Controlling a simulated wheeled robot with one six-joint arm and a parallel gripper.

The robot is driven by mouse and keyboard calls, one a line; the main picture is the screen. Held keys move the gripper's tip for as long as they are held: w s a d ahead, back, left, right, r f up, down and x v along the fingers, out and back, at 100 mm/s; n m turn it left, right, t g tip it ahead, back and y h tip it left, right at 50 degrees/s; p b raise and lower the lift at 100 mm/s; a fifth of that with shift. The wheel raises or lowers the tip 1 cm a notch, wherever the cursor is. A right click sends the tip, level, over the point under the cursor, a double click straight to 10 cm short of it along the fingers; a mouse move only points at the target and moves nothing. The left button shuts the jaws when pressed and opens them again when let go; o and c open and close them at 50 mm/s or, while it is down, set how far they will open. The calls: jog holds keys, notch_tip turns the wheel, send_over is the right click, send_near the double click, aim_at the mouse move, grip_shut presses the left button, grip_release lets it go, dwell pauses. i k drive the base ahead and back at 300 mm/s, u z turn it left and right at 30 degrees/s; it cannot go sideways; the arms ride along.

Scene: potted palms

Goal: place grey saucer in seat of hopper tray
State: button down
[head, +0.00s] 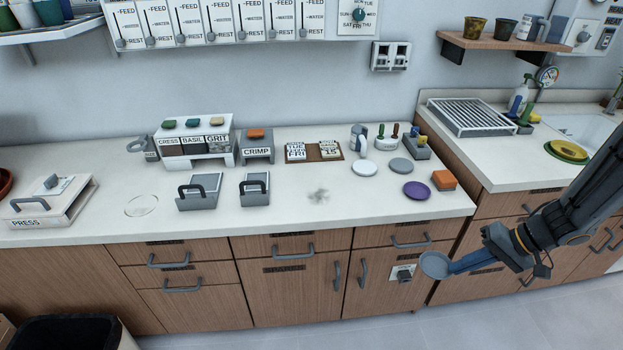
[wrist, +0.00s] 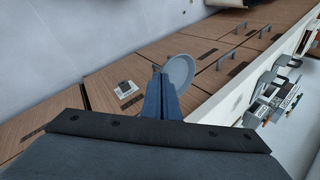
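My gripper (head: 452,266) is shut on a grey saucer (head: 434,265), holding it by its edge in front of the cabinets, below the counter top. In the wrist view the saucer (wrist: 180,71) stands tilted at the tips of my blue fingers (wrist: 162,84). A second, flat grey disc (head: 401,166) lies on the counter. No label marks the hopper tray; two grey trays with dark handles, a left one (head: 206,192) and a right one (head: 256,190), stand in front of the CRESS, BASIL, GRIT unit (head: 228,156). I cannot tell which has the seat.
A white disc (head: 364,168), a purple disc (head: 416,190) and an orange block (head: 444,180) lie on the counter's right part. A press (head: 75,212) stands left, near a faint ring (head: 141,206). The counter's front middle is mostly clear.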

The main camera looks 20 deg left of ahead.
aim_at(205, 183)
jog(key=u, duration=1.55)
